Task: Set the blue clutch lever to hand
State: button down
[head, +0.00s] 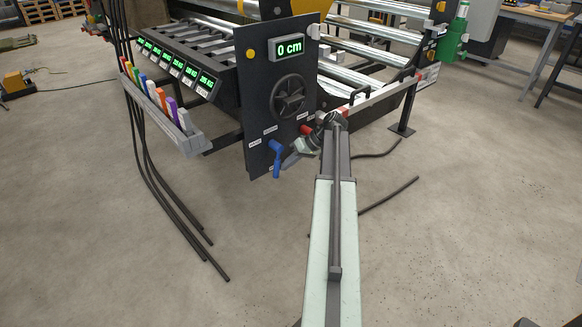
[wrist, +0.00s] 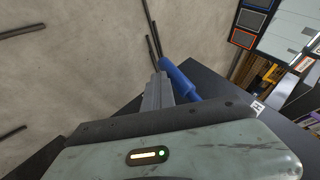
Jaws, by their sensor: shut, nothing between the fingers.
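The blue clutch lever (head: 276,161) is on the lower part of the dark upright panel (head: 262,90), with its handle hanging down from its pivot. Small white labels sit to its left and above it; I cannot read them surely. My gripper (head: 286,164) is shut and empty, just to the right of the lever's handle. In the wrist view the closed fingers (wrist: 157,92) lie right beside the blue lever (wrist: 182,80), on its left. I cannot tell whether they touch it.
A black handwheel (head: 289,95) and a green "0 cm" display (head: 289,48) are higher on the panel. A red part (head: 306,130) sits close to my wrist. A rail of coloured tabs (head: 160,98) stands to the left. Bare floor lies in front.

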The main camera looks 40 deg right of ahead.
aim_at(275, 170)
jog(key=a, duration=0.5)
jog(key=shift+w+a+r+p, duration=0.15)
jog(key=shift+a+r+p, duration=0.05)
jog(key=shift+r+p, duration=0.15)
jog(key=shift+w+a+r+p, duration=0.1)
jog(key=shift+a+r+p, duration=0.25)
jog(key=shift+a, duration=0.15)
jog(key=shift+a+r+p, duration=0.25)
jog(key=shift+a+p, duration=0.05)
jog(key=shift+a, duration=0.15)
jog(key=s+d+f+b, duration=0.4)
jog(key=s+d, duration=0.2)
jog(key=d, duration=0.3)
jog(key=shift+d+f+b, duration=0.3)
jog(key=shift+d, duration=0.05)
